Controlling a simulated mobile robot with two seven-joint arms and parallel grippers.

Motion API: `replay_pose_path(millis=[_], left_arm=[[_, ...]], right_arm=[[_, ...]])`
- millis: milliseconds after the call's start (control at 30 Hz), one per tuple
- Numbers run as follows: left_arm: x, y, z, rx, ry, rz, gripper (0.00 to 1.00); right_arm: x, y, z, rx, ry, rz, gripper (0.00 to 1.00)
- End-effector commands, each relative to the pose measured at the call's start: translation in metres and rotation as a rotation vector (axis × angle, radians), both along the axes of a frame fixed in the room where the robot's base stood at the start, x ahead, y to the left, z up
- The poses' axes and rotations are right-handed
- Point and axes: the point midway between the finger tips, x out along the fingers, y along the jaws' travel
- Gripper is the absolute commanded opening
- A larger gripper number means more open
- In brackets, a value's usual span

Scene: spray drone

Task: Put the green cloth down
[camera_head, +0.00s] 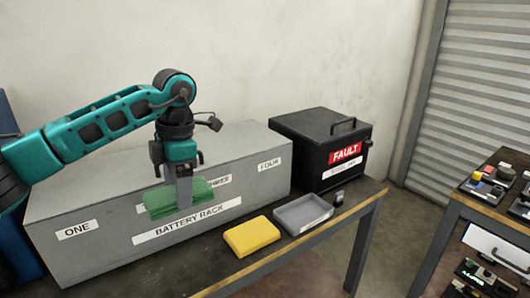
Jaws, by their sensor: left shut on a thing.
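My left gripper (180,192) comes in from the left and points down in front of the grey battery rack (80,245). It is shut on the green cloth (160,205), a folded pad. The cloth covers part of the rack's labels, and I cannot tell how far it is from the rack's front face. A folded yellow cloth (251,236) lies on the dark table to the right of the gripper. My right gripper is not in view.
A shallow grey tray (327,217) sits right of the yellow cloth, with a small dark object (339,196) beside it. A black FAULT box (318,131) stands behind. A second table (457,193) with several small items is at the right.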

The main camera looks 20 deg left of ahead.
Motion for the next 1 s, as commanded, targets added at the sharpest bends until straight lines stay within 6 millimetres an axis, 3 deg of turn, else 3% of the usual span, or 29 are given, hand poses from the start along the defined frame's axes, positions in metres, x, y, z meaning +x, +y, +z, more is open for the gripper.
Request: replay_pose_path(millis=[167,267,667,1000], left_arm=[[-0.001,-0.003,-0.003,-0.003,-0.002,-0.073,0.40],[-0.003,-0.009,-0.008,-0.008,-0.007,-0.213,0.40],[-0.022,-0.050,-0.041,-0.027,-0.011,-1.147,0.40],[-0.049,-0.088,-0.066,-0.021,-0.002,-1.958,0.40]], right_arm=[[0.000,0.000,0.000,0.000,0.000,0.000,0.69],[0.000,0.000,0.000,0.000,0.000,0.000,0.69],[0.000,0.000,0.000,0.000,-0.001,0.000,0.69],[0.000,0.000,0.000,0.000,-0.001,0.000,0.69]])
